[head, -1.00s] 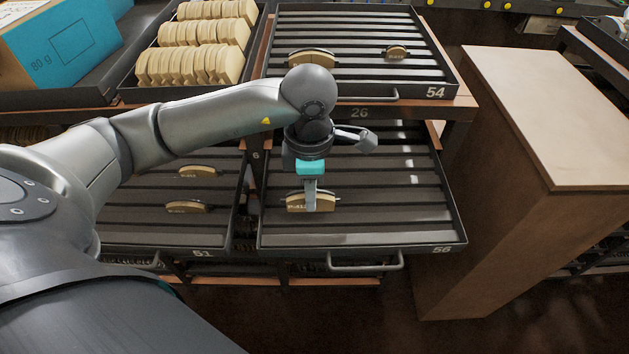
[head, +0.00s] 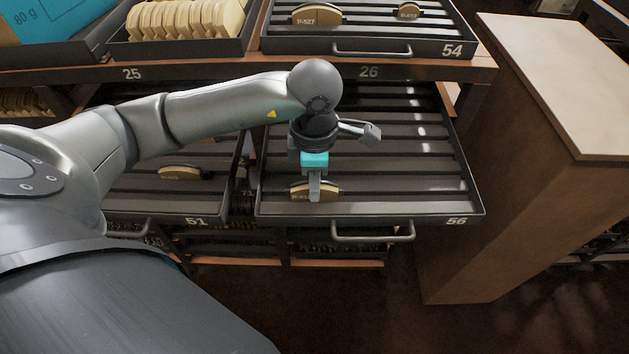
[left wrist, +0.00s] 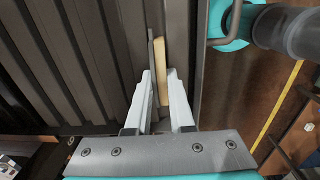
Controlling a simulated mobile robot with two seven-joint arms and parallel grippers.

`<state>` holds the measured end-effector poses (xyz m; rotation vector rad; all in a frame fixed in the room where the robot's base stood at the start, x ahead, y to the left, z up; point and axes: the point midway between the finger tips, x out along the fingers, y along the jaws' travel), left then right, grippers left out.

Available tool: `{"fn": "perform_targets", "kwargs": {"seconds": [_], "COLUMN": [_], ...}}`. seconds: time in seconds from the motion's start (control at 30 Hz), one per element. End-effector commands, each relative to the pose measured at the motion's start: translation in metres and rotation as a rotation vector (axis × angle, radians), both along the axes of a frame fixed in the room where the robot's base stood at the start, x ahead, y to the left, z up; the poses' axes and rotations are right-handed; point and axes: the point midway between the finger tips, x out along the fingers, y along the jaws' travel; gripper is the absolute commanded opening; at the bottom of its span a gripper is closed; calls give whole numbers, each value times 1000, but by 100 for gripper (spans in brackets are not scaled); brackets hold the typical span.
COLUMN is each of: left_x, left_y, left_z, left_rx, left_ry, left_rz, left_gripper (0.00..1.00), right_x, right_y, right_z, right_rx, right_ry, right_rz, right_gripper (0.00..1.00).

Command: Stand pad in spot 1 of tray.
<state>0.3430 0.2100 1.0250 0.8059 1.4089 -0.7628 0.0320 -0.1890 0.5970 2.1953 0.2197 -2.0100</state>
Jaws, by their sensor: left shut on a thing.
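A tan brake pad (head: 301,192) with a dark backing stands on edge near the front left of the open tray 56 (head: 430,205). My left gripper (head: 314,193) points down and is shut on this pad. In the left wrist view, the pad (left wrist: 164,86) is upright between the two pale fingers (left wrist: 160,92), close to the tray's side wall. The tray has several parallel dark ridges. Whether the pad's lower edge touches the tray floor cannot be told. My right gripper is not in view.
Tray 54 (head: 395,46), above and behind, holds two pads. A wooden cabinet (head: 560,95) stands close on the right. Most of tray 56 is empty. Its handle (head: 373,237) sticks out in front.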

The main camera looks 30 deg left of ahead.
Motion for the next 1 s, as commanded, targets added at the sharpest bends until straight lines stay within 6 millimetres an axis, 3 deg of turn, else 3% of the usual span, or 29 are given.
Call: {"fn": "perform_targets", "kwargs": {"seconds": [0.3,0.33,0.6,0.87,1.0], "left_x": [1,1,0,0,1], "left_y": [0,0,0,0,0], "left_z": [-1,-1,-1,-1,8], "left_rx": [0,0,0,1,2], "left_ry": [-2,-2,-1,1,-3], "left_rz": [0,0,0,0,0], "left_gripper": [0,24,55,56,56], "right_x": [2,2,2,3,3], "right_y": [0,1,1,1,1], "right_z": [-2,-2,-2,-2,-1], "right_rx": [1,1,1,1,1], "right_ry": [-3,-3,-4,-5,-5], "right_rz": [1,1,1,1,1], "right_gripper": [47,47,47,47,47]}}
